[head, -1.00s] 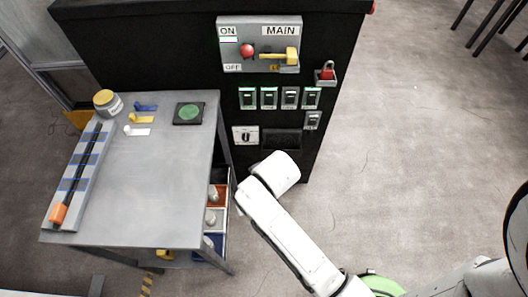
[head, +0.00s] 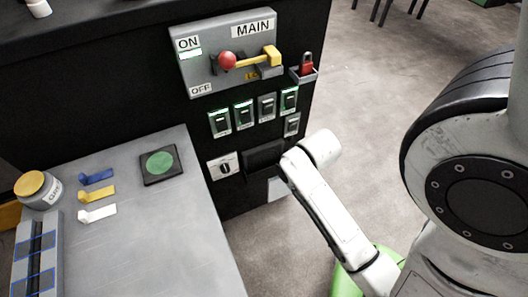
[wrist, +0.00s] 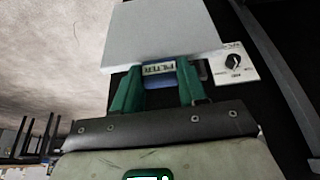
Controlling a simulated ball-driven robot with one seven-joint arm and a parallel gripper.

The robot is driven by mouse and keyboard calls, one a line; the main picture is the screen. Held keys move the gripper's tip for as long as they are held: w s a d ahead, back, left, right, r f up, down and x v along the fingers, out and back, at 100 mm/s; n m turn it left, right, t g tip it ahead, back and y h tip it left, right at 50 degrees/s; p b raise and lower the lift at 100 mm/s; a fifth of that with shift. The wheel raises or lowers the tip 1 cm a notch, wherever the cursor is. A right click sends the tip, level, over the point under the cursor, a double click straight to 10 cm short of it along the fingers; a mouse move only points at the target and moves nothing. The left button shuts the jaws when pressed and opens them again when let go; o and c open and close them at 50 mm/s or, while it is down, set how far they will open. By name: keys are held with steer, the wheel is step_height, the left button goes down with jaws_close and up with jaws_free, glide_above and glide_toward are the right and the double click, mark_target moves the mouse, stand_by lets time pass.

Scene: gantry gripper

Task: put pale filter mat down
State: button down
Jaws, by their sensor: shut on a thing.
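In the wrist view the pale filter mat (wrist: 165,30) is a flat light-grey sheet with a FILTER label at its near edge. The green fingers of my gripper (wrist: 158,76) are shut on that labelled edge, and the sheet extends away from them. In the head view a pale piece of the mat (head: 278,188) shows beside my arm, below the dark slot (head: 264,156) in the black cabinet. My fingers are hidden behind my arm there. I cannot tell whether the mat touches the cabinet.
The cabinet carries a main lever (head: 250,60), several switches and a rotary knob (head: 223,166), which also shows in the wrist view (wrist: 233,62). The grey table (head: 150,235) at left holds coloured strips, a jar (head: 38,190) and a green-topped pad (head: 160,163). Its middle is clear.

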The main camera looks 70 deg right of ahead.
steer(key=w+d, duration=1)
steer(key=f+b, duration=0.2)
steer(key=f, duration=0.4)
steer(key=shift+w+f, duration=0.2)
steer(key=shift+w+d+f, duration=0.15)
steer(key=shift+f, duration=0.25)
steer(key=c, duration=0.6)
jaws_free()
